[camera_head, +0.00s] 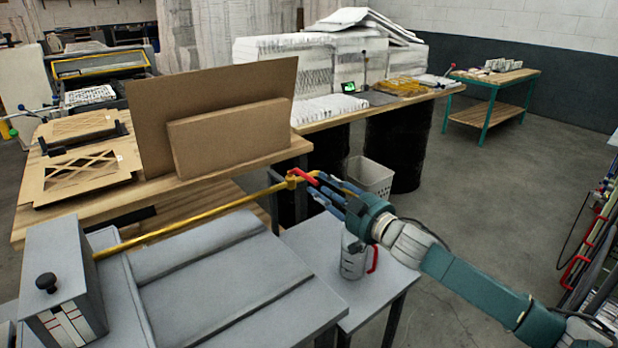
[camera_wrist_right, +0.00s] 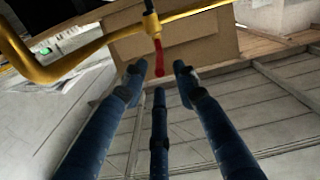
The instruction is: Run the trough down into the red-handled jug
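The trough appears to be the grey, flat-topped unit (camera_head: 215,285) at the lower left; I cannot see any liquid in it. A yellow pipe (camera_head: 190,222) runs from its grey box to a valve with a red lever (camera_head: 305,178), also seen in the right wrist view (camera_wrist_right: 159,57). The clear jug (camera_head: 353,258) with a red handle stands upright below my right gripper, on a grey side table; its top is partly hidden. My right gripper (camera_head: 328,190) is open, its three blue fingers spread close around the lever's end. My left gripper is not in view.
A wooden bench (camera_head: 190,190) behind holds cardboard panels and a brown box (camera_head: 230,137). A white bin (camera_head: 371,178) stands on the floor behind my gripper. A rack with red handles (camera_head: 590,240) is at the far right. The floor between is clear.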

